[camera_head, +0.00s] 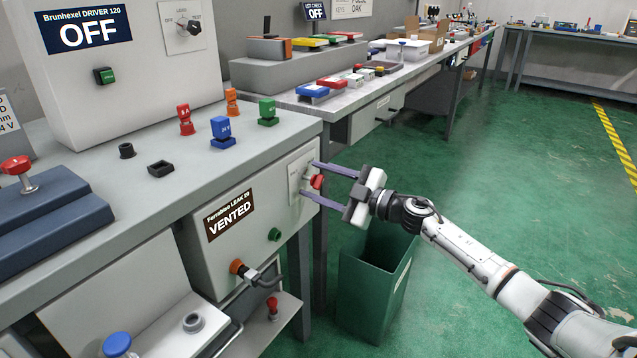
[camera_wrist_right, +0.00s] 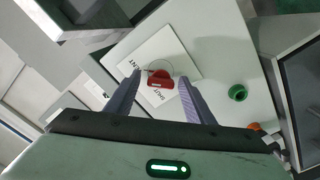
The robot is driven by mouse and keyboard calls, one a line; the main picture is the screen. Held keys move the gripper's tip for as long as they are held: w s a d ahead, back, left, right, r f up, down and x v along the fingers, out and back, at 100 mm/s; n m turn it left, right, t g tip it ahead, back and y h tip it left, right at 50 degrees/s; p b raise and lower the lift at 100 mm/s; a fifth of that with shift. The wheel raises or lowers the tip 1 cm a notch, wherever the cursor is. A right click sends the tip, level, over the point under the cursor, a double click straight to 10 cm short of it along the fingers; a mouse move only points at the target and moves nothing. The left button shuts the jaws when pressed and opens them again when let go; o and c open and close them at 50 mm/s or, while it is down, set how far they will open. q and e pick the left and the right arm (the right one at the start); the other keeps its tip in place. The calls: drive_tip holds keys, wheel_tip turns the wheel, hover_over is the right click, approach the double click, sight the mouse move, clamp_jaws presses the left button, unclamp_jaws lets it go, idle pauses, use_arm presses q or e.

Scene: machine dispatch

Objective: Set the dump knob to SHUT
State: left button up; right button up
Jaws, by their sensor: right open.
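The red dump knob (camera_head: 317,182) sits on a pale plate on the front of the Ferralines LEAK 80 box, whose display (camera_head: 230,214) reads VENTED. In the right wrist view the red knob (camera_wrist_right: 160,79) lies between my fingers, with VENT and SHUT lettering on its white plate (camera_wrist_right: 150,62). My right gripper (camera_head: 312,179) is open, its two purple fingers on either side of the knob; I cannot tell whether they touch it. It also shows in the right wrist view (camera_wrist_right: 160,84). My left gripper is not in view.
A green button (camera_head: 274,235) and an orange fitting with a hose (camera_head: 240,268) are below the display. A green bin (camera_head: 372,285) stands under my right gripper. Colored keyed blocks (camera_head: 222,132) stand on the bench above. Green floor is open to the right.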

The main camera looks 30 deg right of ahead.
drive_tip(key=c, duration=1)
drive_tip(key=shift+c, duration=0.2)
